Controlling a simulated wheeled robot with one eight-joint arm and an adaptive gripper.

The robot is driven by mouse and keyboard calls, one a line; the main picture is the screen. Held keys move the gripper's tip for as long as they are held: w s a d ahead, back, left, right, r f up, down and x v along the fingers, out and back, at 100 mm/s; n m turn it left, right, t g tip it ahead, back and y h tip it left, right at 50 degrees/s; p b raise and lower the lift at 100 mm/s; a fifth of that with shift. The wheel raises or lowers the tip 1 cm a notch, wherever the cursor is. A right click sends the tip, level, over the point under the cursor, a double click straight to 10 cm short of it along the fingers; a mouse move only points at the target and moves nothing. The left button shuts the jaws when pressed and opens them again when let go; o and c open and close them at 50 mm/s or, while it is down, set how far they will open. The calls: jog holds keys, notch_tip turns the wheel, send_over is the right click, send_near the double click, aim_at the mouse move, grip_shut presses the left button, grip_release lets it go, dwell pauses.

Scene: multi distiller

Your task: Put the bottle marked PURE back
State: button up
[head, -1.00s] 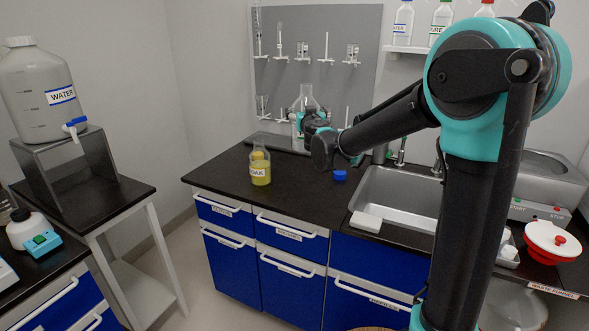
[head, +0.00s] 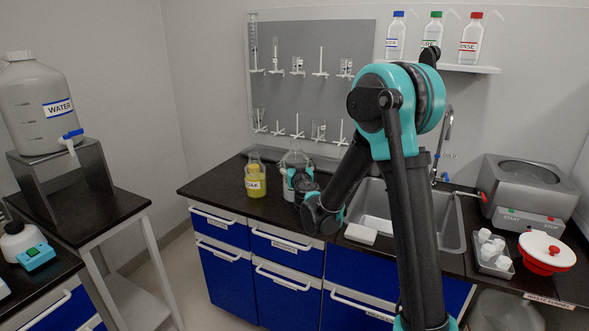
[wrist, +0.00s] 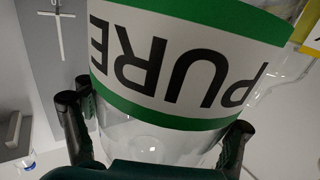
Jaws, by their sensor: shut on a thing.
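The clear bottle marked PURE has a green-banded label, which fills much of the wrist view (wrist: 180,62) and reads upside down there. In the head view the bottle (head: 291,160) shows partly behind my gripper (head: 302,181), over the counter beside the yellow flask. My gripper's dark fingers also show in the wrist view (wrist: 155,140), on both sides of the bottle's clear body; they are shut on it. Whether the bottle's base touches the counter cannot be told. A green-capped bottle (head: 430,42) stands on the wall shelf (head: 470,68), its label partly hidden by my arm.
A yellow flask (head: 256,181) stands close left of the held bottle. Behind is a grey pegboard (head: 330,95) with glassware. On the shelf are also a blue-capped bottle (head: 396,40) and a red-capped bottle (head: 470,44). The sink (head: 450,228) lies to the right.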

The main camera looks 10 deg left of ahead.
jog(key=shift+f, duration=1.1)
jog(key=o, duration=1.9)
jog(key=shift+f, duration=0.1)
jog(key=v, duration=1.2)
